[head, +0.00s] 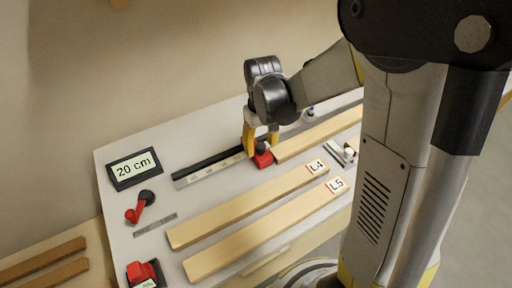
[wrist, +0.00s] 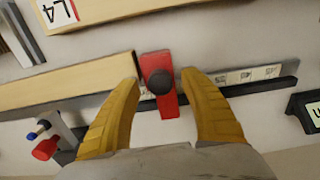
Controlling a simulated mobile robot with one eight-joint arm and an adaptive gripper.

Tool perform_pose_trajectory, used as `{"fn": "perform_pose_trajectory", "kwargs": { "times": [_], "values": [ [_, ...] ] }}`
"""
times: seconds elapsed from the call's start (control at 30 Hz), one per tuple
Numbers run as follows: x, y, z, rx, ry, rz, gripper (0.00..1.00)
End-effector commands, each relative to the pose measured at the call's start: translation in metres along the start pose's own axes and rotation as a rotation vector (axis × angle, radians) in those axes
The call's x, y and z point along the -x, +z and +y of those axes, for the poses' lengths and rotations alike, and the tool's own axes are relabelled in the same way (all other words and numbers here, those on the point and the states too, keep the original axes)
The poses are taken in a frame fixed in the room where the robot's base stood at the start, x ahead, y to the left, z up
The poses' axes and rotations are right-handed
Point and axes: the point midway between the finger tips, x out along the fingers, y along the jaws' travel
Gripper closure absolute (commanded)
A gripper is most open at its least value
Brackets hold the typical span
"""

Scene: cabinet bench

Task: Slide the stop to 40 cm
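The red stop (head: 263,157) with a dark round knob sits on the rail (head: 210,161) with its pale scale strip, against the end of a wooden board. My gripper (head: 260,142) is down at the stop. In the wrist view the stop (wrist: 160,84) stands between the two yellow fingers of my gripper (wrist: 163,95), with a gap on both sides, so the fingers are open around it and apart from it. The display (head: 134,168) left of the rail reads 20 cm. The scale's numbers are too small to read.
Boards marked L4 (head: 250,205) and L5 (head: 265,232) lie in front of the rail. A red lever with a black knob (head: 141,206), a small metal ruler (head: 156,225) and a red device (head: 142,273) are at the left. My arm hides the bench's right part.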

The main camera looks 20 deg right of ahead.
Motion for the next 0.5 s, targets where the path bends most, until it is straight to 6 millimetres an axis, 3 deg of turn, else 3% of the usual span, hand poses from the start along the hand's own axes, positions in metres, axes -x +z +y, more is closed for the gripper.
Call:
{"fn": "perform_pose_trajectory", "kwargs": {
  "times": [0.03,0.13,0.5],
  "values": [
    [0.0,0.0,0.0,0.0,0.0,0.0,0.61],
    [0.0,0.0,0.0,0.0,0.0,0.0,0.9],
    [0.0,0.0,-0.01,0.001,0.0,0.0,0.9]
  ]
}}
